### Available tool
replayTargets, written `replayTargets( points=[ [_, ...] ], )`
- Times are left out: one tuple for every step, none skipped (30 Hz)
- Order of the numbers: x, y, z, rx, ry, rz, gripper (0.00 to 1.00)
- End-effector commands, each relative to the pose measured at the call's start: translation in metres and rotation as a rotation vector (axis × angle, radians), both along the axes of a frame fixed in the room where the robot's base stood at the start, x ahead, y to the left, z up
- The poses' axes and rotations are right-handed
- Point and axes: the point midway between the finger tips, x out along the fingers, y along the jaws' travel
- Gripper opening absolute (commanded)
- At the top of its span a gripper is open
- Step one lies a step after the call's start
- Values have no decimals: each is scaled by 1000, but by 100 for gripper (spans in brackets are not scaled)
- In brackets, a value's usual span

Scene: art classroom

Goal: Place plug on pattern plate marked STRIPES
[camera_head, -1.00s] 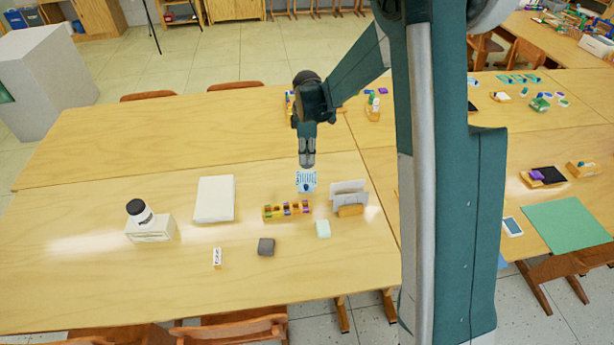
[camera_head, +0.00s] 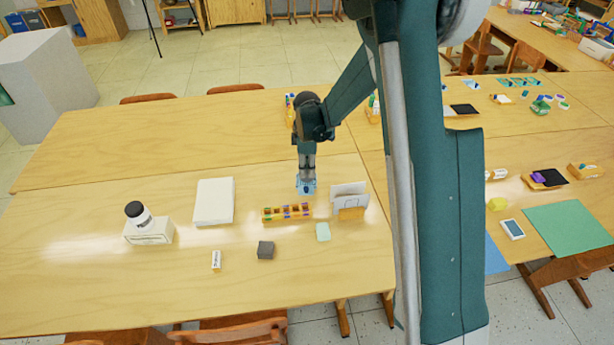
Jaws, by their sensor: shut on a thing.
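My gripper (camera_head: 306,186) is low over the small light-blue and white plate (camera_head: 312,190) on the near table, at the back of the objects right of the table's middle. The plate's stripe pattern showed a second ago and is now mostly covered by the fingers. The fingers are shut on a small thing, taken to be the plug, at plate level. The plug itself is hidden or too small to make out, so I cannot tell whether it touches the plate.
A yellow block rack (camera_head: 287,212) with coloured pieces stands just in front of the plate. A card holder (camera_head: 349,204) is close on the right. A mint block (camera_head: 323,232), dark grey block (camera_head: 266,250) and white box (camera_head: 213,202) are nearby. The table's back left is clear.

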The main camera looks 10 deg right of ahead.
Motion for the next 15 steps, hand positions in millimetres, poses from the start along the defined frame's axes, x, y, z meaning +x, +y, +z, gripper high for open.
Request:
replayTargets(
  points=[
    [0,0,-6,0,0,0,3],
    [0,0,-9,0,0,0,3],
    [0,0,-13,0,0,0,3],
    [0,0,-17,0,0,0,3],
    [0,0,-20,0,0,0,3],
    [0,0,-24,0,0,0,3],
    [0,0,-27,0,0,0,3],
    [0,0,-29,0,0,0,3],
    [0,0,-31,0,0,0,3],
    [0,0,-33,0,0,0,3],
    [0,0,-33,0,0,0,3],
    [0,0,-34,0,0,0,3],
    [0,0,-34,0,0,0,3],
    [0,0,-33,0,0,0,3],
    [0,0,-33,0,0,0,3]
  ],
)
